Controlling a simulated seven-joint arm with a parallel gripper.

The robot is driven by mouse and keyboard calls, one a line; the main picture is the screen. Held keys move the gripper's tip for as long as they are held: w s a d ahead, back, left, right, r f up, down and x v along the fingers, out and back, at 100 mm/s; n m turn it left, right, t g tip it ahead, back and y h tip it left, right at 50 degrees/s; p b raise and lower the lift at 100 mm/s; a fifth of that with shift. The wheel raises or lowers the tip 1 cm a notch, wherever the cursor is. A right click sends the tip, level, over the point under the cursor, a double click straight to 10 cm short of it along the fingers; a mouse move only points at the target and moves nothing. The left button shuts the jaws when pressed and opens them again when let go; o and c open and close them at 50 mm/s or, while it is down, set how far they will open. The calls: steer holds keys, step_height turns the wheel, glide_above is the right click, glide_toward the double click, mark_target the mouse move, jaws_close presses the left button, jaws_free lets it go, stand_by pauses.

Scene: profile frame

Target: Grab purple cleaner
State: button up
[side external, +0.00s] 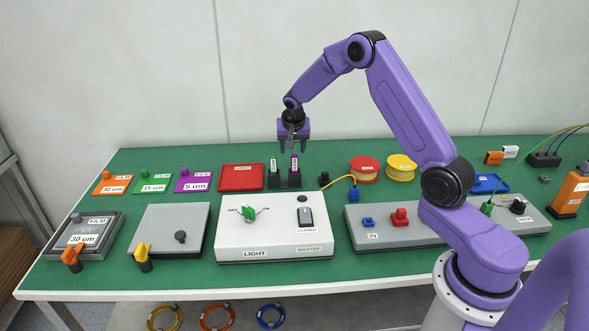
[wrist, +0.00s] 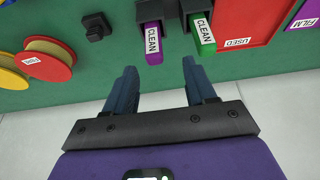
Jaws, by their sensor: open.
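The purple cleaner (side external: 294,165) is a slim stick labelled CLEAN, standing upright in a dark holder on the green table. In the wrist view the purple cleaner (wrist: 152,44) shows ahead of the fingertips, roughly in line with the gap between them. The green cleaner (side external: 273,166) stands in a holder just to its left; it also shows to the right in the wrist view (wrist: 203,34). My gripper (side external: 293,147) is open and empty, above the purple cleaner in the side view. In the wrist view its fingers (wrist: 159,66) are spread, with nothing between them.
A red USED tray (side external: 241,178) lies left of the holders. A small black block (side external: 324,178) and red and yellow spools (side external: 364,168) are to the right. The white LIGHT box (side external: 275,242) stands in front. A grey wall is behind.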

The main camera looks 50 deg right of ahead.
mark_target(294, 155)
steer(key=shift+s+d+x, duration=0.1)
steer(key=shift+s+x, duration=0.05)
steer(key=shift+x, duration=1.3)
steer(key=shift+s+d+x, duration=0.1)
steer(key=shift+s+x, duration=0.05)
steer(key=shift+x, duration=1.25)
jaws_close()
